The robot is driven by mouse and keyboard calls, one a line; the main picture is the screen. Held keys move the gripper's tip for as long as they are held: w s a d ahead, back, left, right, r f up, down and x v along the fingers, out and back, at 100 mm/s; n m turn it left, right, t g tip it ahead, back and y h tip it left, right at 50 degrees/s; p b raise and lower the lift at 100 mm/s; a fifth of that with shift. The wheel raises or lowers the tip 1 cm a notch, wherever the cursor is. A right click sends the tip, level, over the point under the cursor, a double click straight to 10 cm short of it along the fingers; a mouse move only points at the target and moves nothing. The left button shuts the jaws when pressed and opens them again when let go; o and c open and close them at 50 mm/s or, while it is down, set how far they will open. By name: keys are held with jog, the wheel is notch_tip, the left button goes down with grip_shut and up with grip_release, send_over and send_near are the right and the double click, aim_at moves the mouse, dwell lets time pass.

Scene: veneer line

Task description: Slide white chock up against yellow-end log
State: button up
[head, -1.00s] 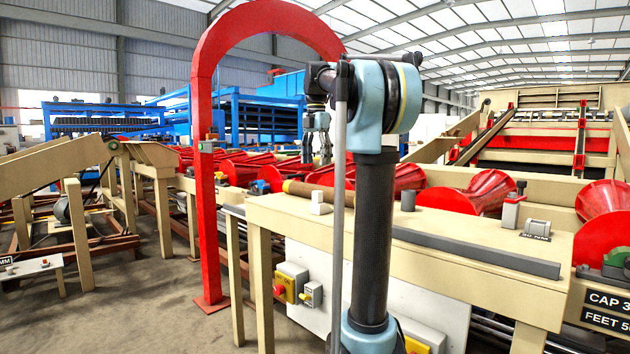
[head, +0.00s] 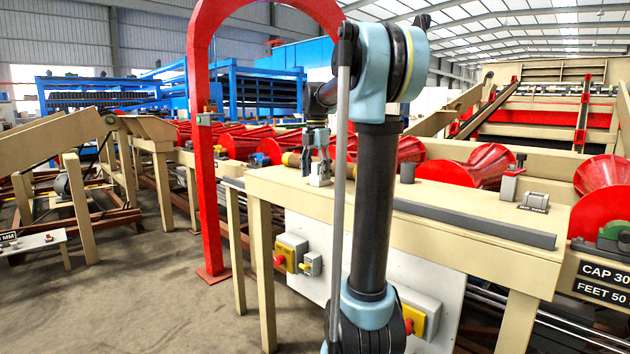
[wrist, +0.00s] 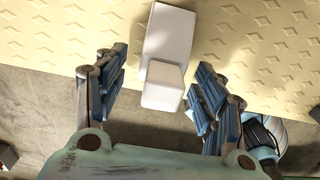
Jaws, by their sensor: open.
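The white chock (head: 320,180) sits on the cream table top (head: 450,200), near its left end. In the wrist view the chock (wrist: 170,32) is a white block with a lower step at its near end. My gripper (head: 319,143) is above the chock and points down. In the wrist view my gripper (wrist: 162,72) is open, with one finger either side of the chock's near end and visible gaps.
A long grey bar (head: 480,226) lies along the front edge. A red arch (head: 203,180) rises left of the table. Red rollers (head: 468,170) lie behind.

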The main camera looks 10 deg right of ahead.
jog(key=shift+f, duration=1.05)
jog(key=shift+c, duration=0.5)
jog(key=c, duration=1.1)
jog(key=shift+c, duration=0.2)
jog(key=shift+r, duration=0.15)
